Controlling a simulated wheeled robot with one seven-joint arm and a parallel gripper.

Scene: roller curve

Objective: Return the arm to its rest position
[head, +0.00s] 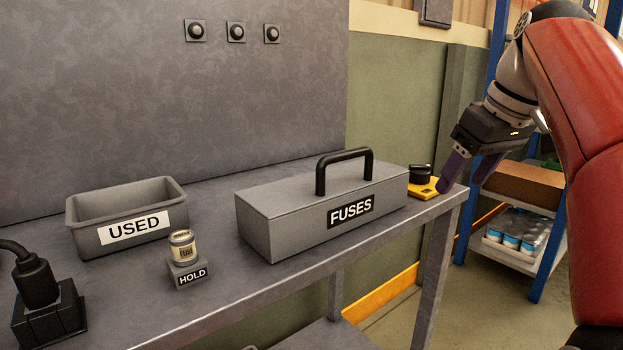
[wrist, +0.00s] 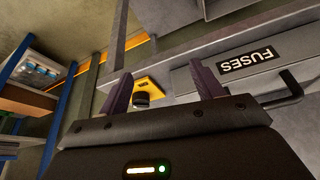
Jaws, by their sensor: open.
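My gripper (head: 468,172) hangs at the right end of the workbench in the head view, pointing down and to the left. In the wrist view its two purple fingers stand wide apart with nothing between them in their grip (wrist: 162,88). A yellow block with a black knob (head: 422,188) lies on the bench's right end, close to the fingers in the head view. It also shows beyond the fingers in the wrist view (wrist: 148,84). My red arm comes in from the right edge of the head view.
The bench (head: 330,258) holds a closed grey FUSES box (head: 290,222) with a black handle, a USED bin (head: 88,236), a small can (head: 182,246) on a HOLD block (head: 186,275), and a black plug (head: 36,282). A blue-post shelf (head: 548,262) stands at the right.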

